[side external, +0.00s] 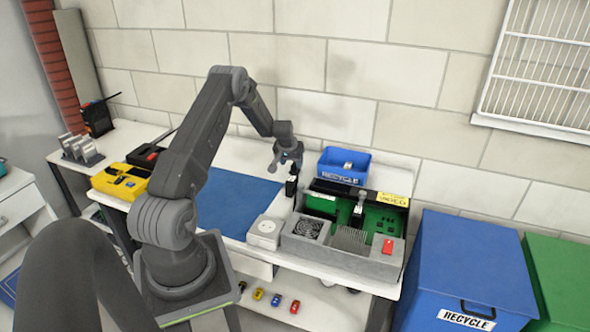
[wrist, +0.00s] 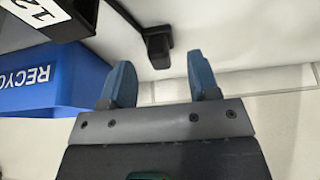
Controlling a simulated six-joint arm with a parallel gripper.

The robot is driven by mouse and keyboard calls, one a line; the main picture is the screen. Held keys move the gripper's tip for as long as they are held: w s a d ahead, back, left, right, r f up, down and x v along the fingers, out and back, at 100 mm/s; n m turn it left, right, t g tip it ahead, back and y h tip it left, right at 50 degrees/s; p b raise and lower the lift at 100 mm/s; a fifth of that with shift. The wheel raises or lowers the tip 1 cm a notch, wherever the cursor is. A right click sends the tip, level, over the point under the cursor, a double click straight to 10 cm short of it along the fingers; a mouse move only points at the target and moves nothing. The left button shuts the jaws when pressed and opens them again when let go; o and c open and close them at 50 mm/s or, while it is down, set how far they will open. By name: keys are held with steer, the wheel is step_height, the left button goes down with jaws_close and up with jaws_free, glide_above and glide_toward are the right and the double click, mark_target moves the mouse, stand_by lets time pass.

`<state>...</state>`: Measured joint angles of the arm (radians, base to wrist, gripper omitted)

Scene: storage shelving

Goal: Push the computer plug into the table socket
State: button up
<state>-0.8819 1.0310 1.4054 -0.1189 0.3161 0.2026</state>
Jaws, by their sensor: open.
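The table socket (side external: 265,232) is a white box with a round face on top, on the white table left of the opened computer (side external: 350,240). A small black upright piece (side external: 291,187), perhaps the computer plug, stands just below my gripper (side external: 287,160). In the wrist view a dark block with a strip (wrist: 157,46), likely this same piece, shows beyond the fingertips, roughly between them. My gripper (wrist: 161,78) has its two blue fingers apart with nothing between them. The socket is not visible in the wrist view.
A blue recycle bin (side external: 344,165) stands behind the computer; it also shows upside down in the wrist view (wrist: 60,80). A blue mat (side external: 235,200) lies left of the socket. A yellow case (side external: 121,181) stands farther left. Large bins (side external: 465,260) stand right of the table.

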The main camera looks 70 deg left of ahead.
mark_target(293, 166)
steer(key=x, duration=0.3)
steer(key=shift+w+f, duration=0.1)
steer(key=shift+f, duration=0.15)
steer(key=shift+c, duration=0.3)
jaws_close()
step_height(293, 166, up, 4)
steer(key=shift+r, duration=0.25)
steer(key=s+a+r, duration=0.2)
steer(key=s+r, duration=0.4)
steer(key=s, duration=0.5)
steer(key=shift+s+a+r, duration=0.15)
steer(key=shift+a+r, duration=0.15)
steer(key=shift+a, duration=0.05)
